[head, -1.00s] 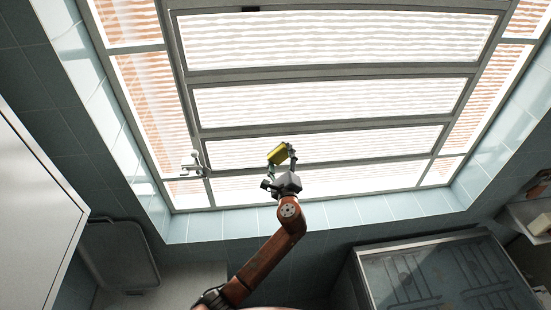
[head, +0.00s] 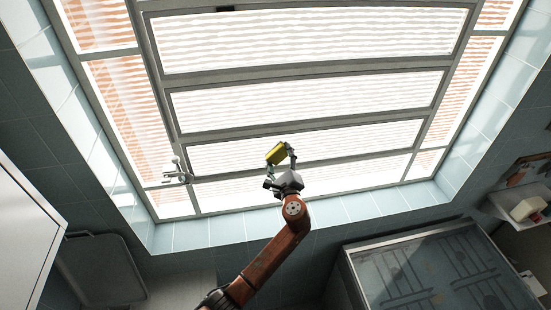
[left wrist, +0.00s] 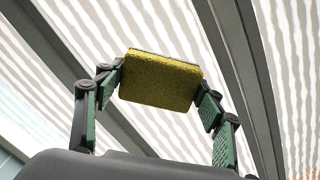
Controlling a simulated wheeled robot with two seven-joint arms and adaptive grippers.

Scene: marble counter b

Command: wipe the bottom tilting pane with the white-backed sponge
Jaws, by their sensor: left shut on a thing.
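My left gripper (head: 281,158) is shut on the yellow sponge (head: 276,153), holding it by its two side edges. In the left wrist view the sponge (left wrist: 160,80) shows its yellow face, with a thin dark edge at the top; no white backing is visible. My right gripper is not in view.
Grey frame bars (head: 300,128) separate the panes. A window handle (head: 178,172) juts out left of the bottom pane. A tiled sill (head: 225,230) runs below the window.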

